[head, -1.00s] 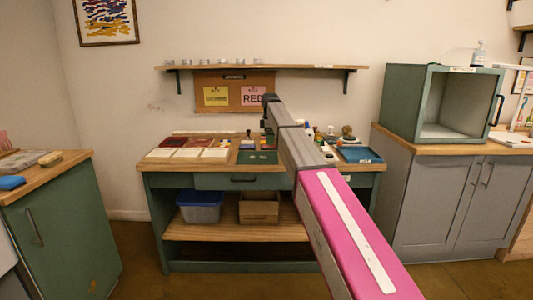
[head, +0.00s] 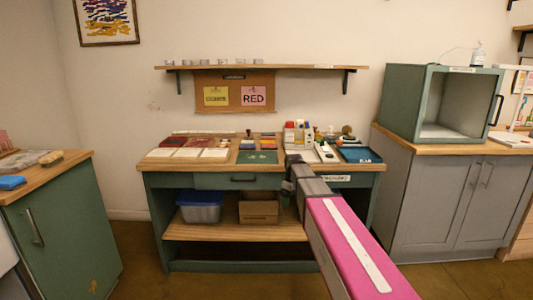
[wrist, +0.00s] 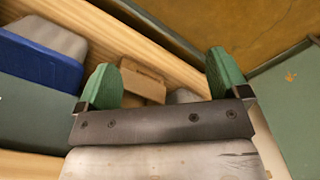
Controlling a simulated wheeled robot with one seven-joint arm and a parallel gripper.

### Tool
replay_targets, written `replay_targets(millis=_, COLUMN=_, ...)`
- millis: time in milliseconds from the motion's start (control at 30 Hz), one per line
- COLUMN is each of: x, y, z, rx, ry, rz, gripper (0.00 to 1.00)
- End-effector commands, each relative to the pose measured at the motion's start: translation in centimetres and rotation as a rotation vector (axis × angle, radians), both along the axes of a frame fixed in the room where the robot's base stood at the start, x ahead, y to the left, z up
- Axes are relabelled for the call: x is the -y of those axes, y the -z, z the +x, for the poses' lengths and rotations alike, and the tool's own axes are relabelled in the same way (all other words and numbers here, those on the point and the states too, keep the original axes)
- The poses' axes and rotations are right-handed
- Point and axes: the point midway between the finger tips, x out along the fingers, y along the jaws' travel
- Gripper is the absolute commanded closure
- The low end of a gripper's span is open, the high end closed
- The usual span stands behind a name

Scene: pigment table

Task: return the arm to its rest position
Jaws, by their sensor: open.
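My arm (head: 335,225) reaches forward from the lower right of the head view, its pink link nearest. Its far end is low in front of the table's right half, beside the drawer front. My gripper shows in the wrist view (wrist: 163,68) with two green fingers spread apart and nothing between them. The fingertips cannot be made out in the head view. Beyond the fingers in the wrist view are a cardboard box (wrist: 145,82) and a blue bin (wrist: 40,58) on the lower shelf.
The pigment table (head: 180,180) carries pale and red panels, bottles (head: 293,132) and a blue tray (head: 360,155). A green cabinet (head: 65,230) stands at left. A grey cabinet (head: 430,200) with an open green box (head: 440,105) stands at right.

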Motion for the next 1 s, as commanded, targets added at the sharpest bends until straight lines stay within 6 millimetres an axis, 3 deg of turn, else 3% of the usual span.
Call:
replay_targets(millis=33, x=1.1, y=2.1, z=-3.5, rx=-0.005, ry=0.074, rz=-0.001, gripper=0.07)
replay_targets(millis=200, x=3.8, y=7.3, z=-10.8, rx=-0.004, ry=0.331, rz=0.0, gripper=0.07)
replay_targets(millis=400, x=6.1, y=11.7, z=-19.2, rx=-0.001, ry=0.614, rz=0.0, gripper=0.07)
replay_targets(millis=500, x=6.8, y=12.9, z=-22.1, rx=0.001, ry=0.719, rz=0.002, gripper=0.07)
replay_targets(millis=700, x=7.4, y=14.0, z=-24.6, rx=0.004, ry=0.824, rz=0.003, gripper=0.07)
replay_targets(millis=1000, x=7.5, y=14.1, z=-24.5, rx=0.005, ry=0.832, rz=0.004, gripper=0.07)
